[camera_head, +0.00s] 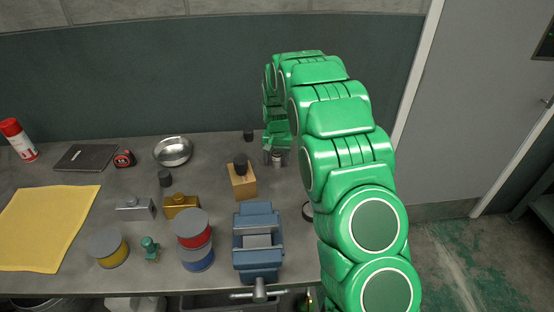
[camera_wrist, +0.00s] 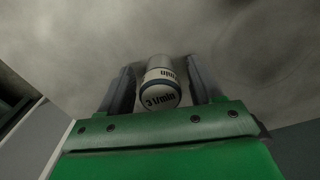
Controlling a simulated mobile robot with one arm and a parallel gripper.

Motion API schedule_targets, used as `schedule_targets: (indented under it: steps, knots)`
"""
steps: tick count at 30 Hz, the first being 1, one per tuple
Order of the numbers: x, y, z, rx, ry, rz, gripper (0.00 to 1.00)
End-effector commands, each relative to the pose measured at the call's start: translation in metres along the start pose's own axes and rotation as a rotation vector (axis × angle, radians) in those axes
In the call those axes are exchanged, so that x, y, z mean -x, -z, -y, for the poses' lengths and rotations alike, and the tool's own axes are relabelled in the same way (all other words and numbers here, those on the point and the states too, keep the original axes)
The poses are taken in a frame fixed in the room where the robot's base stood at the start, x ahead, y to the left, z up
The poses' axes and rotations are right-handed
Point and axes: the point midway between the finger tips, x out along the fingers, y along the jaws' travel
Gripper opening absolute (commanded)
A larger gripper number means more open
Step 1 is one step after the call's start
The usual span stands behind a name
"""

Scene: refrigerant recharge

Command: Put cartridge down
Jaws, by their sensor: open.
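The cartridge (camera_wrist: 160,88) is a small white cylinder with a dark blue band and "l/min" lettering on its end. In the wrist view it lies between the two grey fingers of my gripper (camera_wrist: 161,82), with a gap showing on each side. The fingers are open. In the head view, my green gripper (camera_head: 277,150) is low over the back right of the bench. The cartridge (camera_head: 277,160) shows between its fingers and appears to stand on the grey bench top (camera_head: 225,160). Its base contact is hard to make out.
A wooden block (camera_head: 243,186) with a black knob stands left of my gripper, and a black cap (camera_head: 248,135) is behind. A blue vise (camera_head: 258,255) is at the front edge. A metal bowl (camera_head: 173,151), stacked tins (camera_head: 195,240) and a yellow cloth (camera_head: 45,228) are further left.

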Motion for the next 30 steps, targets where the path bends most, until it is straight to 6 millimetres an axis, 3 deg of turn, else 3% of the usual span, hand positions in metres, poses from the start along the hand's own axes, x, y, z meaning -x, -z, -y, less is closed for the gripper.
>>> schedule_targets:
  steps: [8, 21, 30]
  knots:
    - [0.030, 0.002, 0.001, 0.000, 0.002, -0.006, 0.65]
    - [0.105, 0.001, 0.000, 0.000, 0.002, -0.004, 0.65]
    - [0.121, -0.001, 0.000, 0.000, 0.000, 0.000, 0.65]
